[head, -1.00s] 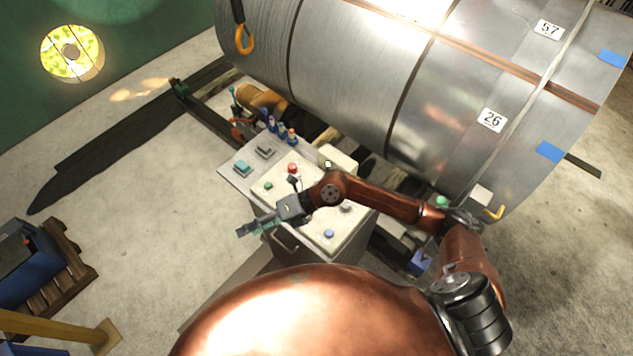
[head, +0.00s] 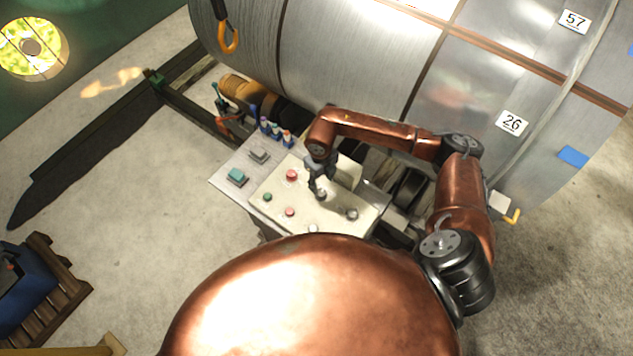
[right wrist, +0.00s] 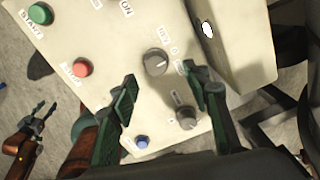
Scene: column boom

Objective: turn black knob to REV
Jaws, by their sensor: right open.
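The dark round knob (right wrist: 157,63) with a pale pointer mark sits on the cream panel, beside a label that seems to read REV and 0. It also shows in the head view (head: 321,196). My right gripper (right wrist: 160,76) is open above the panel, its green fingertips on either side of this knob, apart from it as far as I can see. In the head view my right gripper (head: 317,186) points down over the knob. A second dark knob (right wrist: 187,118) lies closer to the wrist. My left gripper (right wrist: 40,114) shows small at the left of the wrist view, fingers apart.
On the panel are a red button (right wrist: 82,68), a green button (right wrist: 40,13) and a blue button (right wrist: 142,142). A raised cream box (head: 348,173) stands just right of the knob.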

